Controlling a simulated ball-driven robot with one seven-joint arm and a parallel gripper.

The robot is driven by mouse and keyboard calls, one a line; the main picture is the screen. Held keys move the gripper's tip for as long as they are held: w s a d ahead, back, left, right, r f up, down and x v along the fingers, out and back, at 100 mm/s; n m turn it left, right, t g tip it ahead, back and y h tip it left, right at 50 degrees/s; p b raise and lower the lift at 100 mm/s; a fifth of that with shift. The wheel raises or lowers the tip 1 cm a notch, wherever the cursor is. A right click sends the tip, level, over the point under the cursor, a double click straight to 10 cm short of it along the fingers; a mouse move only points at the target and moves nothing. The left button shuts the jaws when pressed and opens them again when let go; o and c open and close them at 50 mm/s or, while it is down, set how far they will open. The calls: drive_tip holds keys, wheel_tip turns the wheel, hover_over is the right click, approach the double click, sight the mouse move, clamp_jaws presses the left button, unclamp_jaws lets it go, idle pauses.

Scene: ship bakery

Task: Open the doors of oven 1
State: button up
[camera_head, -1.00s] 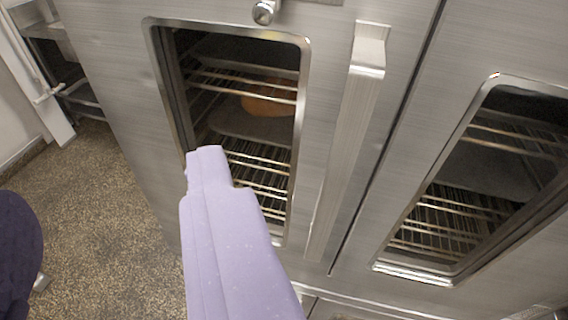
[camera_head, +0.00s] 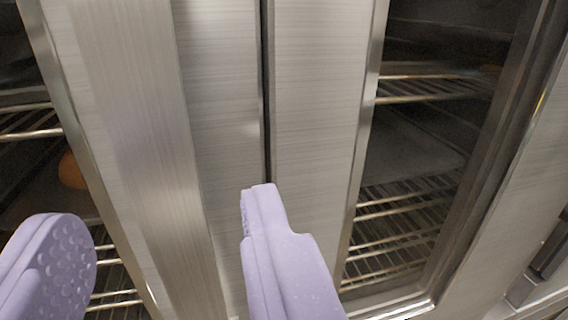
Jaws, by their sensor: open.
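Two brushed-steel oven doors fill the camera view, the left door (camera_head: 225,90) and the right door (camera_head: 318,95). They meet at a narrow dark seam and look shut. No number shows on the oven. The left door's broad vertical handle (camera_head: 130,120) runs down beside its window. My gripper (camera_head: 160,225) is open, with one lilac finger at the lower left and the other at lower centre. In the picture the handle passes between the two fingers. I see no clear contact, and I cannot tell how deep the handle sits between them. No handle shows on the right door.
Wire racks (camera_head: 400,215) show through the right window. A bread-coloured item (camera_head: 72,170) shows behind the left window. A steel edge with a dark fitting (camera_head: 550,250) stands at the far right. No floor is in view.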

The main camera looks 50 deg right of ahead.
sight(165, 199)
drive_tip(key=x, duration=0.6)
drive_tip(key=shift+w+d+b, duration=0.15)
drive_tip(key=shift+w+b, duration=0.1)
drive_tip(key=shift+b, duration=0.05)
clamp_jaws()
